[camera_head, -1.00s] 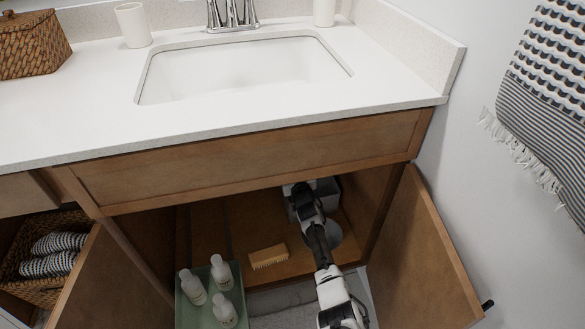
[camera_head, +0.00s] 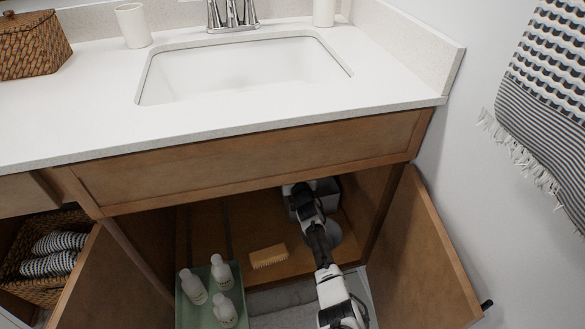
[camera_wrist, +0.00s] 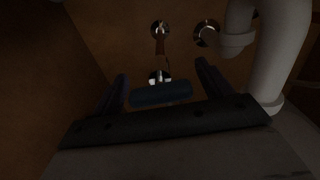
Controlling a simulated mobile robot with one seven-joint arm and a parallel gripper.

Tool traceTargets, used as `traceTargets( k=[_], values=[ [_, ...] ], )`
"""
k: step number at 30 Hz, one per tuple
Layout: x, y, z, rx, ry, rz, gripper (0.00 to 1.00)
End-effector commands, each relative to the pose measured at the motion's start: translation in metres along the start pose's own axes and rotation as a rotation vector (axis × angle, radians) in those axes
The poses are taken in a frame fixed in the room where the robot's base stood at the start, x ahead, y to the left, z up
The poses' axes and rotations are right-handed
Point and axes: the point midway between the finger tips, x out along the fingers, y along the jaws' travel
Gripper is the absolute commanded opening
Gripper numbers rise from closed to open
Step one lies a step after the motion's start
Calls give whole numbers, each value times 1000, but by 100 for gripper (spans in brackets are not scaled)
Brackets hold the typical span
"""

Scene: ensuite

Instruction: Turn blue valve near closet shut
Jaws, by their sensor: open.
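The blue valve handle (camera_wrist: 161,93) shows in the wrist view as a dark blue bar lying crosswise, with a bright metal fitting just behind it. My gripper (camera_wrist: 161,72) is open, with one dark finger on each side of the handle. The handle lies between the fingers; the dim light does not show whether either finger touches it. In the head view my arm (camera_head: 318,240) reaches into the open cabinet under the sink. The valve and my fingertips are hidden there.
A second, reddish-brown handle (camera_wrist: 160,45) is above the blue one. A round metal fitting (camera_wrist: 206,33) and a thick white pipe (camera_wrist: 272,60) stand to the right. The cabinet floor holds a brush (camera_head: 268,256); a green tray (camera_head: 240,275) with bottles is at the front left.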

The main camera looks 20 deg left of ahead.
Motion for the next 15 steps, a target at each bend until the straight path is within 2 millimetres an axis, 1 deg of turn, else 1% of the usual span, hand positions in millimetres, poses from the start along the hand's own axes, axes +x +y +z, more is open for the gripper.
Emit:
traceTargets(
  k=[4, 7, 15],
  values=[
    [-3, 1, 0, -1, -1, 2, 78],
    [-11, 2, -2, -2, -1, 2, 78],
    [-47, 3, -3, 1, -1, 4, 78]
  ],
)
